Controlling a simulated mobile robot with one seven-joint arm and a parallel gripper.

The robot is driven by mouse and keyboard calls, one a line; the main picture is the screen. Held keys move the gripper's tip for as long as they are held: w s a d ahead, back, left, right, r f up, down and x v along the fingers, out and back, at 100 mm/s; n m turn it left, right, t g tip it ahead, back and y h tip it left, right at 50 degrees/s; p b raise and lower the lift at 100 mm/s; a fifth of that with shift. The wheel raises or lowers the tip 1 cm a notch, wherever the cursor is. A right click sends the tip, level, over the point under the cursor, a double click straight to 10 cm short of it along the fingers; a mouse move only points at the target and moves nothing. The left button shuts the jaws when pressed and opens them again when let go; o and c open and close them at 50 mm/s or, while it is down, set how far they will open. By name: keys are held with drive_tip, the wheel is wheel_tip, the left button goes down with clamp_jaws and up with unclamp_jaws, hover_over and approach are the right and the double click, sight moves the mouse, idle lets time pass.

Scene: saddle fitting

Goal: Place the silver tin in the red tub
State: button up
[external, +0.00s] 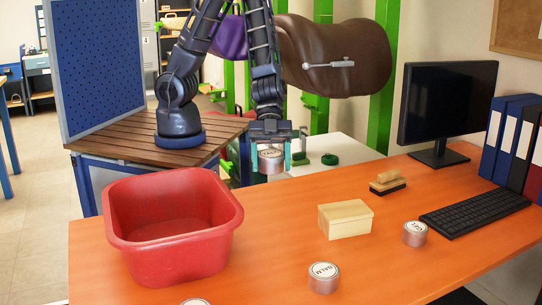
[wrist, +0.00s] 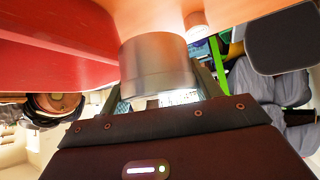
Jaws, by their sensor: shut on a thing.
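My gripper (external: 269,158) points down and is shut on a silver tin (external: 271,166) with a pale labelled top. The tin appears raised near the back edge of the orange desk, to the right of the red tub. In the wrist view the tin (wrist: 158,62) sits between the fingers, and the red tub's wall (wrist: 55,62) fills the upper left. The red tub (external: 175,262) stands on the desk's left part. Its visible inside looks empty; its near inner floor is hidden.
Other silver tins stand at the desk's front (external: 323,279), right (external: 415,235) and bottom edge (external: 195,302). A wooden box (external: 345,220), brush (external: 387,184), keyboard (external: 475,207), monitor (external: 447,105) and binders (external: 508,140) occupy the right. Bare desk (external: 270,225) lies between tub and box.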

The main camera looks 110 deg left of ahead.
drive_tip(key=shift+r, duration=0.4)
drive_tip(key=s+d+m+g, duration=0.7)
drive_tip(key=s+d+m, duration=0.2)
drive_tip(key=s+d, duration=1.3)
drive_tip(key=f, duration=0.6)
drive_tip(key=s+a+f, duration=0.1)
drive_tip(key=f, duration=0.5)
drive_tip(key=a+f, duration=0.1)
drive_tip(key=f, duration=0.6)
drive_tip(key=shift+s+a, duration=0.1)
drive_tip(key=shift+s, duration=0.15)
drive_tip(key=shift+f, duration=0.15)
drive_tip(key=o, duration=1.2)
